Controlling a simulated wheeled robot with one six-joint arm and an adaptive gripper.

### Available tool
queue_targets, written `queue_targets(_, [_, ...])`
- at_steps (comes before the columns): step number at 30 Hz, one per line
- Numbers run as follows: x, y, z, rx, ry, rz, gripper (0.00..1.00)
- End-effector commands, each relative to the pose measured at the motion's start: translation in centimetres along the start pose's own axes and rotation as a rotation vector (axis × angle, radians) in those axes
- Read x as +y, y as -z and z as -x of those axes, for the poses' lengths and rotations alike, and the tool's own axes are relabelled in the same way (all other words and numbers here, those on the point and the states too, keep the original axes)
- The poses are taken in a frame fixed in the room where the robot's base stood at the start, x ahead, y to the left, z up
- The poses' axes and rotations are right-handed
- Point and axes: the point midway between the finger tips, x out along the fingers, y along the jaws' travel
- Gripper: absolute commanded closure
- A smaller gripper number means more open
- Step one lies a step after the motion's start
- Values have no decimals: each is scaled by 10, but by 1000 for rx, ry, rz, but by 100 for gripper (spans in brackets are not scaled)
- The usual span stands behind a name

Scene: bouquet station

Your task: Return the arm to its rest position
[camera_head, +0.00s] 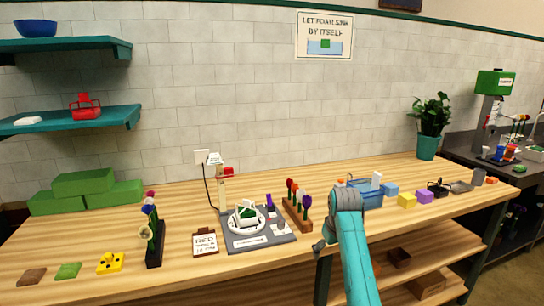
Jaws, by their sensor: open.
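My teal and grey arm (355,255) rises from the bottom edge and bends at a grey joint near the table's front edge. My gripper (319,247) is at the lower left of that joint, small and dark, by the front edge of the wooden table (190,265). It is open, and nothing shows between its fingers. It is apart from the grey station board (262,243) to its left. The arm hides part of the table and of the shelf below.
A wooden rack of flowers (297,213) stands behind and left of my gripper. A blue basin (372,192) sits behind the arm. A black flower stand (155,245) and a "RED" sign (205,242) are further left. A potted plant (428,145) stands back right.

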Motion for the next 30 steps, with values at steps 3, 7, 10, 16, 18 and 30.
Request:
queue_targets(3, [-5,-15,-26,19,-6,-7,8])
queue_targets(7, [-11,-38,-60,52,-16,-18,8])
queue_targets(10, [-19,-63,-93,87,-27,-31,8])
queue_targets(16, [-36,-121,-148,165,-48,-55,8])
queue_targets(18, [-43,-142,-164,192,-56,-64,8])
queue_targets(30, [-84,-274,-214,349,-92,-112,8])
